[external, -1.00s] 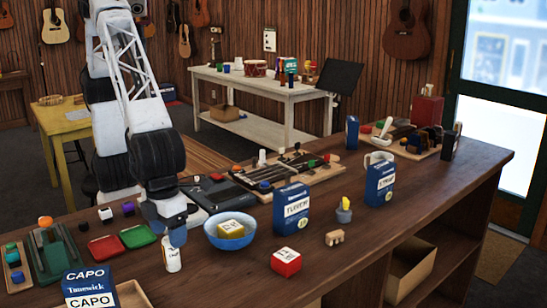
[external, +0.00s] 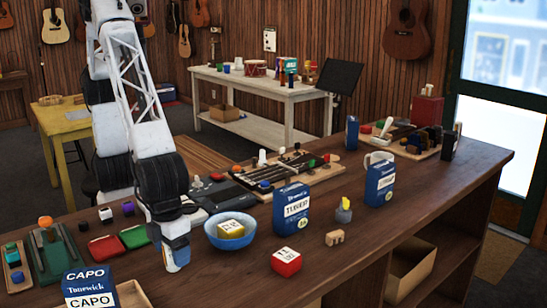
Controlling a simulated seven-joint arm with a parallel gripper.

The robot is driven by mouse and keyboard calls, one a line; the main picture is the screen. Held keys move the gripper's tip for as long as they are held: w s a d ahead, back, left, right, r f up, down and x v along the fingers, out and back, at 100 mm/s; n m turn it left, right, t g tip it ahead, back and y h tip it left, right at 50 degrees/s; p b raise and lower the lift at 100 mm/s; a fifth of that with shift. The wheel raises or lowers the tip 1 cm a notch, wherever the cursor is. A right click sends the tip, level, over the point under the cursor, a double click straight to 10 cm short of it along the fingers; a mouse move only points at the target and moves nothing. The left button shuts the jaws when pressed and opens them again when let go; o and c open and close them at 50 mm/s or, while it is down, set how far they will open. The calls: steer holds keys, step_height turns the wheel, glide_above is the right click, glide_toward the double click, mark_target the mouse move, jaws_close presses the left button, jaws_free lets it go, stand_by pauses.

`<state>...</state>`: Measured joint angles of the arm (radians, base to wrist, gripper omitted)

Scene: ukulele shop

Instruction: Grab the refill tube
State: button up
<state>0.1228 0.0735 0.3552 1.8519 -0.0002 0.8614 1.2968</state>
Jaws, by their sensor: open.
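A small white tube with a label, which looks like the refill tube (external: 170,265), stands upright on the dark wooden counter, left of the blue bowl. Only its lower part shows; the rest is hidden by my gripper (external: 177,258). My gripper points down, with its blue-grey fingers low at the tube. The jaws are open. I cannot tell whether a finger touches the tube.
Close on the right is the blue bowl (external: 229,243) with a yellow block in it. Red (external: 105,247) and green (external: 134,237) trays lie to the left. A red block (external: 286,262) and a blue TUNER box (external: 291,208) stand farther right. The front counter between is clear.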

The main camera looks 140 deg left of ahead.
stand_by(0.5)
steer(key=c, duration=1)
steer(key=shift+r, duration=0.1)
steer(key=shift+r, duration=1.45)
steer(key=shift+s+r, duration=0.25)
steer(key=shift+s, duration=0.05)
steer(key=s, duration=0.5)
steer(key=s+a+r, duration=0.1)
steer(key=s, duration=0.4)
steer(key=s+a, duration=0.1)
steer(key=s, duration=0.4)
steer(key=shift+s+r, duration=0.15)
